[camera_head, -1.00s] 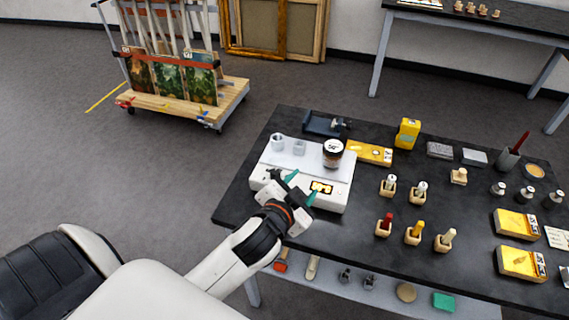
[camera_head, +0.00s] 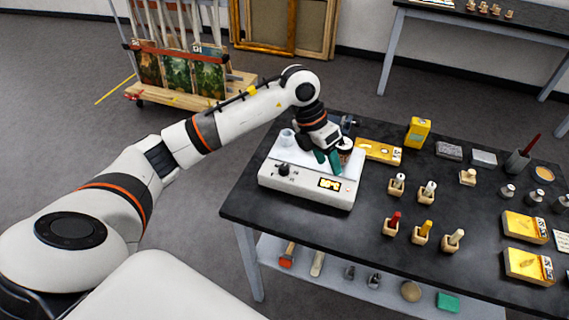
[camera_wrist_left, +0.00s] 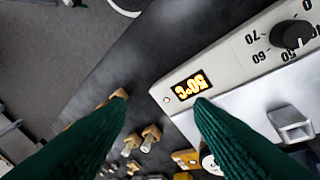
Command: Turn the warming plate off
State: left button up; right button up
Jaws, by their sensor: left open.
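The warming plate (camera_head: 305,187) is a white box on the dark table's left end. Its sloped front has a black knob (camera_head: 284,170) and a lit display (camera_head: 330,184). In the left wrist view the knob (camera_wrist_left: 292,34) has a scale with 50, 60 and 70 around it. My left gripper (camera_head: 328,162) is open and empty, above the plate's right part, right of the knob. Its green fingers (camera_wrist_left: 160,118) are spread in the left wrist view. My right gripper is not in view.
A dark-lidded jar (camera_head: 346,146) is partly hidden behind my left gripper. Several small bottles in wooden blocks and a yellow box (camera_head: 418,132) stand to the right. Bare tabletop (camera_head: 375,215) lies right of the plate.

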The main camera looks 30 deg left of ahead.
aim_at(284, 167)
pick_arm(q)
jog(key=a+r+n+g+y, duration=0.15)
jog(key=a+y, duration=0.35)
jog(key=a, duration=0.6)
jog(key=shift+t, duration=0.25)
jog(key=f+p, duration=0.1)
jog(key=f, duration=0.2)
jog(key=f+p, duration=0.1)
jog(key=f, duration=0.2)
jog(key=f+p, duration=0.1)
jog(key=f, duration=0.3)
jog(key=shift+w+a+p, duration=0.15)
jog(key=shift+a+p, duration=0.15)
jog(key=shift+a+f, duration=0.1)
jog(key=shift+f, duration=0.4)
jog(key=c, duration=1)
jog(key=shift+n, duration=0.35)
